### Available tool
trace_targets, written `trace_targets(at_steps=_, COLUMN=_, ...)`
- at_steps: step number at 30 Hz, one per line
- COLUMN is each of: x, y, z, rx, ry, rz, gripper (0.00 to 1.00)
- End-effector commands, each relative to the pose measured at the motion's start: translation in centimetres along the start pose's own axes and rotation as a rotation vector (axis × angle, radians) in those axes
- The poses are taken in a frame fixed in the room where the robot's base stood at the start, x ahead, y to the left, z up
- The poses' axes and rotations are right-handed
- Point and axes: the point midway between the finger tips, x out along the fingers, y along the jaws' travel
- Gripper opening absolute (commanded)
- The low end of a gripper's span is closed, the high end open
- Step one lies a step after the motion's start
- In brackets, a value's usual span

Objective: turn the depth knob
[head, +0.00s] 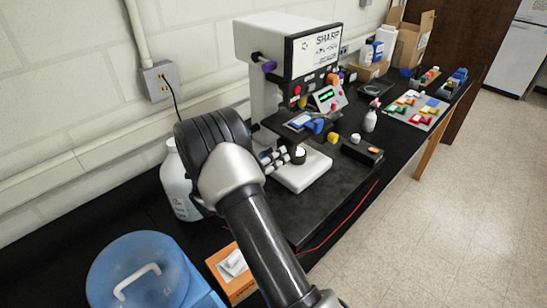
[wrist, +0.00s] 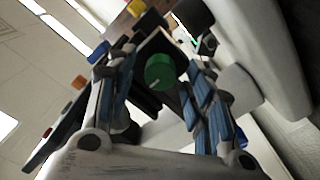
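A green knob (wrist: 160,72) with a pale mark on its face shows between my gripper's fingers in the wrist view. It sits in front of a dark block. My gripper (wrist: 162,62) is open, with blue-padded fingers to either side of the knob and a visible gap on the right. I cannot tell whether the left finger touches it. In the head view my gripper (head: 285,156) is low at the front of the white SHARP machine (head: 272,45), by its white base plate (head: 303,172). The green knob is not clearly visible there.
A purple knob (head: 268,66) sticks out from the machine's side. A white jug (head: 178,182), a blue-lidded container (head: 138,272) and an orange box (head: 233,272) stand near my arm.

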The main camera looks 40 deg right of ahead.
Motion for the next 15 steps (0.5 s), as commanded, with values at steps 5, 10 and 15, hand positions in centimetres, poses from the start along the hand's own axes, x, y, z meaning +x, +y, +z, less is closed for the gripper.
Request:
trace_targets(at_steps=5, x=-0.02, y=0.0, z=-0.01, rx=0.0, ry=0.0, rz=0.0, gripper=0.36)
trace_targets(at_steps=10, x=-0.02, y=0.0, z=-0.01, rx=0.0, ry=0.0, rz=0.0, gripper=0.25)
trace_targets(at_steps=15, x=-0.02, y=0.01, z=-0.01, rx=0.0, ry=0.0, rz=0.0, gripper=0.14)
